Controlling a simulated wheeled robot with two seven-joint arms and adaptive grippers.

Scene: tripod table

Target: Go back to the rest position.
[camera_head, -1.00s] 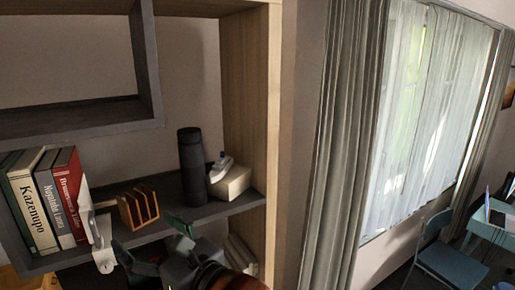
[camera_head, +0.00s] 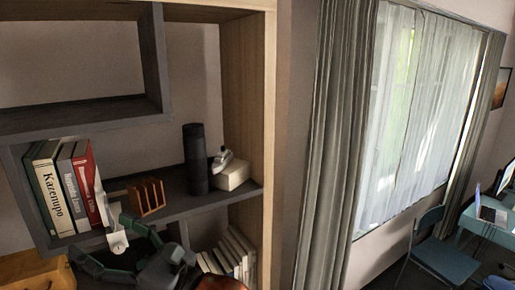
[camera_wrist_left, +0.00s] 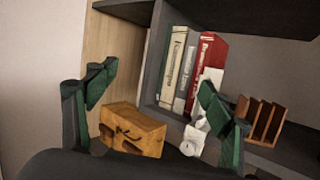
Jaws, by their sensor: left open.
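My left gripper (camera_head: 104,243) is in front of the shelf at the lower left of the head view, with its green fingers apart and nothing between them. In the left wrist view the two fingers (camera_wrist_left: 160,105) also stand wide apart. Beyond them are a wooden box (camera_wrist_left: 133,130), a white object (camera_wrist_left: 194,137) and the row of books. My right gripper does not show in either view.
The shelf (camera_head: 180,207) holds upright books (camera_head: 68,185), a wooden rack (camera_head: 147,196), a black cylinder (camera_head: 195,160) and a pale box (camera_head: 231,176). More books (camera_head: 230,254) stand below. A curtained window, a blue chair (camera_head: 440,248) and a desk (camera_head: 478,222) are at right.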

